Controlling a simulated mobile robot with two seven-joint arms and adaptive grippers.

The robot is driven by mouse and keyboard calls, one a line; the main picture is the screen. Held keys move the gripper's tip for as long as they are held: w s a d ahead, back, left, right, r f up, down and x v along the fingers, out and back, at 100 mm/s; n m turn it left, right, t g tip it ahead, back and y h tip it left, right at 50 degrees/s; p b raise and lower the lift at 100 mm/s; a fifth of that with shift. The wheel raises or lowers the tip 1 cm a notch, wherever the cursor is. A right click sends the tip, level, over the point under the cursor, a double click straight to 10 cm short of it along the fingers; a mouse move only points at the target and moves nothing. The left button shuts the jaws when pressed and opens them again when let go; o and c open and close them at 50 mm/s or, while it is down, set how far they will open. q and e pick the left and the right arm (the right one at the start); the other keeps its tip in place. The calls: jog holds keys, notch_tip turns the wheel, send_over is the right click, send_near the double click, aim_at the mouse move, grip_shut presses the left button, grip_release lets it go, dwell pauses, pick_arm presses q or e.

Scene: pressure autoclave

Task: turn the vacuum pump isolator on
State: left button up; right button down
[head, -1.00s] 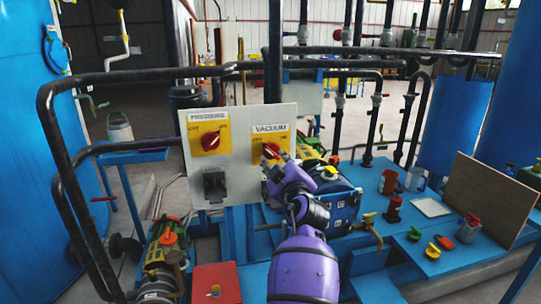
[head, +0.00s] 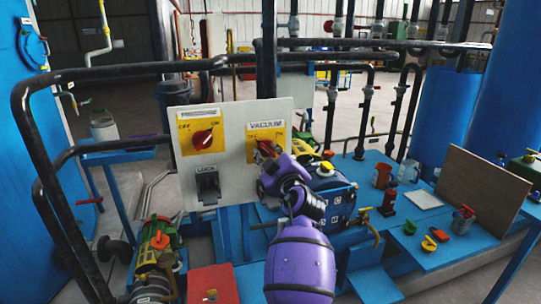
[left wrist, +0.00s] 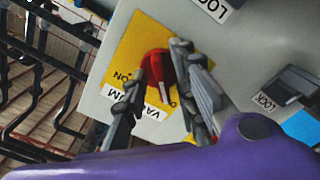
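The vacuum isolator is a red rotary knob (head: 267,147) on a yellow plate marked VACUUM, on the right half of a grey panel (head: 229,182). In the left wrist view the red knob (left wrist: 156,72) sits between my two fingers, its bar with a pale line pointing toward the plate's OFF side. My left gripper (head: 266,158) is at the knob, one finger on each side. The fingers (left wrist: 158,70) stand apart, with narrow gaps beside the knob; a firm hold does not show. In the head view the gripper partly hides the knob. My right gripper is out of view.
A second red knob (head: 203,137) on a yellow plate is left of the vacuum knob, above a black LOCK switch (head: 208,186). Black pipes (head: 130,72) cross at the left and behind the panel. A blue bench (head: 440,240) with small parts and a brown board (head: 482,192) is right.

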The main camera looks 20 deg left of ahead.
pick_arm(q)
grip_shut()
